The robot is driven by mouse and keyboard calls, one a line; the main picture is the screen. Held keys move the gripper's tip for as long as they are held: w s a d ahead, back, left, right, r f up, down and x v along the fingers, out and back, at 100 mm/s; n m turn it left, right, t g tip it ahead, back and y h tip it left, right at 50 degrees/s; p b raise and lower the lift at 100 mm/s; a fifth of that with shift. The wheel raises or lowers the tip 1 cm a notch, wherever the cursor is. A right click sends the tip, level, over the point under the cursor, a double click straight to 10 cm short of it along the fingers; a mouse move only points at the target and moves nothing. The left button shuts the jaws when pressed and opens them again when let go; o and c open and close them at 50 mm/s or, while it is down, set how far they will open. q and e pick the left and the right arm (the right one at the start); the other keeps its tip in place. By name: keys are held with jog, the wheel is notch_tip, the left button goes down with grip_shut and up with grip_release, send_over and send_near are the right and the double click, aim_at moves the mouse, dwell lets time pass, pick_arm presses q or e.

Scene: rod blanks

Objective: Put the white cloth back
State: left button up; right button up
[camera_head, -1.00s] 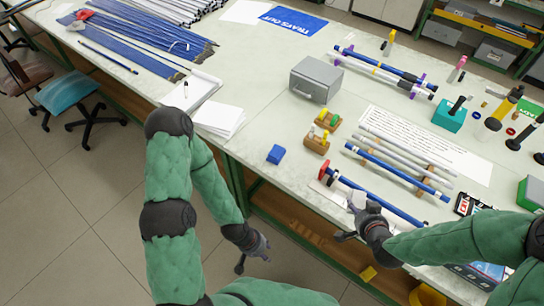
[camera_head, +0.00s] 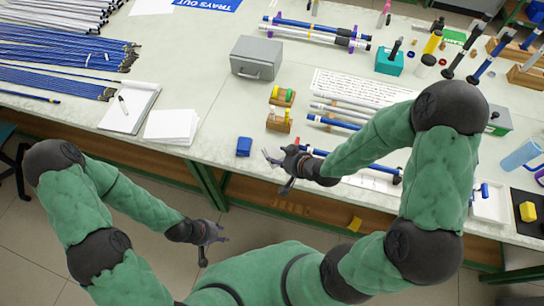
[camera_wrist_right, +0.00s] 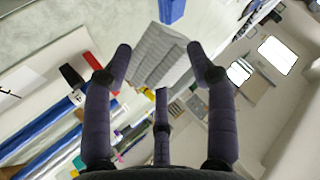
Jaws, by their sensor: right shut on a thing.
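My right gripper (camera_head: 278,172) is at the table's front edge, just right of the blue block (camera_head: 244,147). In the right wrist view, its fingers (camera_wrist_right: 160,62) close around a pale grey, ribbed piece of fabric (camera_wrist_right: 160,45), which I take as the white cloth in shade.
White paper (camera_head: 172,126) and a notepad (camera_head: 130,107) lie left of the blue block. A grey metal box (camera_head: 257,58) and small wooden holders (camera_head: 279,120) stand behind. Rods on supports (camera_head: 335,122) lie to the right. The tabletop (camera_head: 215,85) around the blue block is mostly clear.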

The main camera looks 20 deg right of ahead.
aim_at(274, 152)
jog(key=w+f+b, duration=0.1)
jog(key=w+f, duration=0.5)
jog(key=shift+w+f, duration=0.25)
jog(key=shift+w, duration=0.05)
notch_tip(274, 152, down, 3)
jog(key=shift+w+f+b, duration=0.1)
jog(key=shift+f+b, duration=0.05)
jog(key=shift+b, duration=0.5)
jog(key=shift+f+b, duration=0.4)
jog(key=shift+b, duration=0.05)
jog(key=shift+f, duration=0.2)
